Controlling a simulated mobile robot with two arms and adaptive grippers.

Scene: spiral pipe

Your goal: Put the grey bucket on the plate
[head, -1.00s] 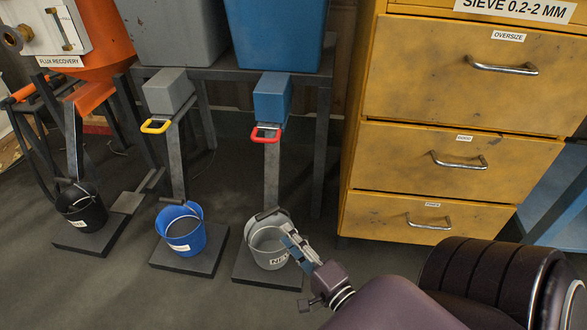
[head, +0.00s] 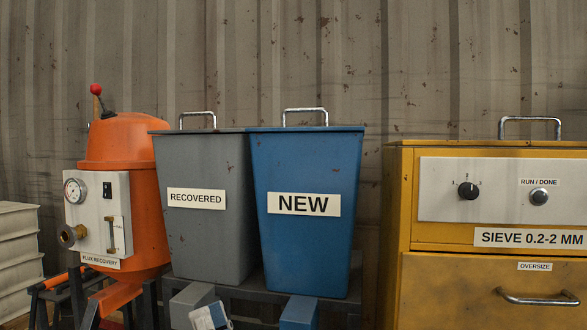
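The grey bucket and the plates are below the lower edge of the head view now. Only a small part of my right gripper (head: 210,317) shows at the bottom edge, a pale and blue finger piece. It appears in front of the grey chute box (head: 188,303) under the grey RECOVERED bin (head: 205,235). Whether it is open, shut or holding something is hidden below the frame. My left gripper is not in view.
The blue NEW bin (head: 305,245) stands beside the grey bin, with a blue chute box (head: 299,313) below it. The orange flux recovery machine (head: 145,195) is at left. The yellow sieve cabinet (head: 450,245) is at right. A corrugated wall (head: 350,60) closes the back.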

